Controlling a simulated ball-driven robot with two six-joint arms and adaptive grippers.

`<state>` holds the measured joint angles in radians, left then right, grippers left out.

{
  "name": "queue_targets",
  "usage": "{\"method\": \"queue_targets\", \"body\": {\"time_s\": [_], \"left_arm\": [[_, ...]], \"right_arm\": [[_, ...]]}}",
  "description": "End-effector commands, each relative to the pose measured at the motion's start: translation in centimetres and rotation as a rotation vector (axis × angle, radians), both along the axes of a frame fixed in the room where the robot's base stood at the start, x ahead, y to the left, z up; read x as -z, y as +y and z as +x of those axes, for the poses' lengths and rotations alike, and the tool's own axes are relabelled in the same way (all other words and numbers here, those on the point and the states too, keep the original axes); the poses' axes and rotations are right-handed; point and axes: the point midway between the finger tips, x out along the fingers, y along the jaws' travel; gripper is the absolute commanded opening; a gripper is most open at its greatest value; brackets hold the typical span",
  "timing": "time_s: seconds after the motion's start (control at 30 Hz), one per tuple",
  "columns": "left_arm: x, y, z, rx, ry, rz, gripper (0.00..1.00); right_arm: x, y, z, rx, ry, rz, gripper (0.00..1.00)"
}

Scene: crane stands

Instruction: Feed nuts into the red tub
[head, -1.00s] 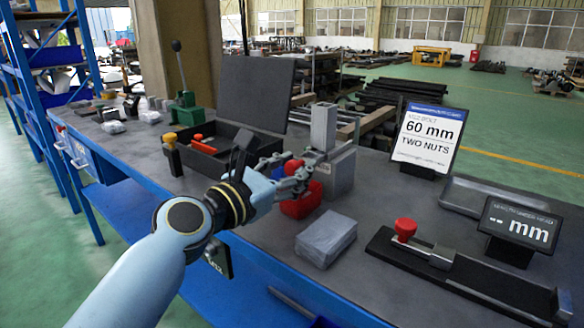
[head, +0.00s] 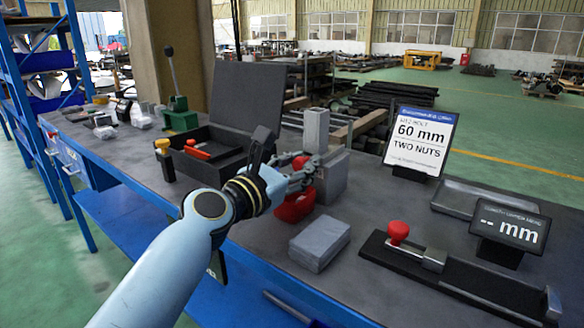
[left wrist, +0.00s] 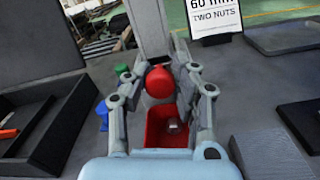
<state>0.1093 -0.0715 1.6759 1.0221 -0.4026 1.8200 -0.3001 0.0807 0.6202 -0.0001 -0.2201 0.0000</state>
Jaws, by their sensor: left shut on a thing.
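The red tub (head: 294,207) sits on the bench in front of a grey feeder block (head: 334,178) with an upright column (head: 315,128). In the left wrist view the open red tub (left wrist: 157,130) shows below the fingers, with a small metallic piece, perhaps a nut (left wrist: 174,125), inside. My left gripper (head: 306,174) is above the tub, beside the feeder. It is shut on a round red knob (left wrist: 160,82), which partly shows in the head view (head: 300,162). What the knob is fixed to is hidden. My right gripper is out of view.
A grey block (head: 320,243) lies in front of the tub. A measuring fixture with a red knob (head: 398,232) and a "-- mm" display (head: 510,225) stand right. A sign (head: 420,140) reads 60 mm, two nuts. A black open case (head: 205,160) is left.

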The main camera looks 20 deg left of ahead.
Motion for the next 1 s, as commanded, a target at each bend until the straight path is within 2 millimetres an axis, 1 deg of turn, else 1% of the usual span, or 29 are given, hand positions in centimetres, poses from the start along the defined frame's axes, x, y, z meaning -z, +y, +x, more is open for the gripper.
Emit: {"method": "queue_targets", "body": {"time_s": [0.17,0.2,0.33,0.4,0.63,0.73,0.87,1.0], "left_arm": [[-0.2,0.0,0.0,-0.001,-0.004,0.001,0.0],[-0.2,0.0,0.0,-0.001,-0.005,0.0,0.27],[-0.2,0.0,0.0,0.0,-0.003,0.0,0.44],[-0.2,0.0,0.0,0.0,-0.003,0.0,0.51],[-0.1,0.0,-0.1,0.0,-0.002,0.0,0.51],[-0.1,0.2,-0.6,0.0,-0.002,0.0,0.51],[0.0,0.9,-2.5,0.0,-0.001,0.002,0.51],[0.0,2.0,-5.6,0.0,0.0,0.003,0.51]], "right_arm": [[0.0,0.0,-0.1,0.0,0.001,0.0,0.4],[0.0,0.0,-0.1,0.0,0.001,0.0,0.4],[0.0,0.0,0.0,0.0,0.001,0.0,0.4],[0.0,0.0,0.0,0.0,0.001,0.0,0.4],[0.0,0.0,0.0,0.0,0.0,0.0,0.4],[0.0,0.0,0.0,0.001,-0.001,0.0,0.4],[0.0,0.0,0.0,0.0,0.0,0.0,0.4],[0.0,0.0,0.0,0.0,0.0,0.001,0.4]]}}
